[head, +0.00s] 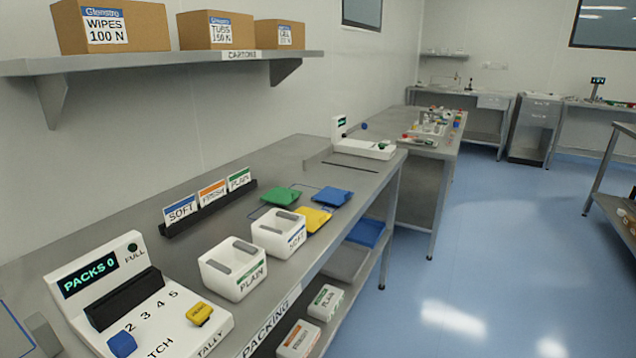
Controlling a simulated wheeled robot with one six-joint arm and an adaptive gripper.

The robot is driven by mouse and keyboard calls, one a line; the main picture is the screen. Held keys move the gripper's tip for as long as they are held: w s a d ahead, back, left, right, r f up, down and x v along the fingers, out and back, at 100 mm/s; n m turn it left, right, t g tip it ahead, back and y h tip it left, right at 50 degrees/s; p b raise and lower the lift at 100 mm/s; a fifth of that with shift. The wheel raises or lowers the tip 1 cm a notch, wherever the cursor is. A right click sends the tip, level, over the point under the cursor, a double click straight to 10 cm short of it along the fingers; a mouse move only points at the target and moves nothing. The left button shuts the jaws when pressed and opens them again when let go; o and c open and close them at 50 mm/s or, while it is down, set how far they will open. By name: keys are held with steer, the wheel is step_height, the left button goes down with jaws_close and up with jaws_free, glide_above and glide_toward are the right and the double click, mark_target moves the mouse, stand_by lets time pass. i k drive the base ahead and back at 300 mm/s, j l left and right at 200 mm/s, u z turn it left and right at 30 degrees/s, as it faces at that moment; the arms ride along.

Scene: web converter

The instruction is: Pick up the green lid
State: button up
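The green lid (281,197) lies flat on the grey packing bench (290,152), behind the two white tubs. A blue lid (332,197) lies to its right, and a yellow lid (308,222) lies in front of them, close to the bench's right edge. The green lid looks fully uncovered from this side. My gripper does not show in the head view.
White tubs marked PLAIN (232,270) and SOFT (279,234) stand in front of the lids. A card rack (208,207) stands to the left, and a PACKS counter (140,312) is at the near end. A shelf with cartons (160,62) overhangs the bench.

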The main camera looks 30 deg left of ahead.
mark_target(278, 195)
steer(key=i+l+u, duration=0.1)
steer(key=i+u, duration=0.15)
steer(key=i, duration=0.25)
steer(key=i+l+u, duration=0.15)
steer(key=i+u, duration=0.15)
steer(key=i, duration=0.25)
steer(key=i+l+u, duration=0.15)
steer(key=u, duration=0.3)
steer(key=i+l+u, duration=0.25)
steer(key=u, duration=0.2)
steer(key=i+l+u, duration=0.25)
steer(key=u, duration=0.2)
steer(key=i+l+u, duration=0.1)
steer(key=l+u, duration=1.1)
steer(key=i+l, duration=0.05)
steer(key=l, duration=0.05)
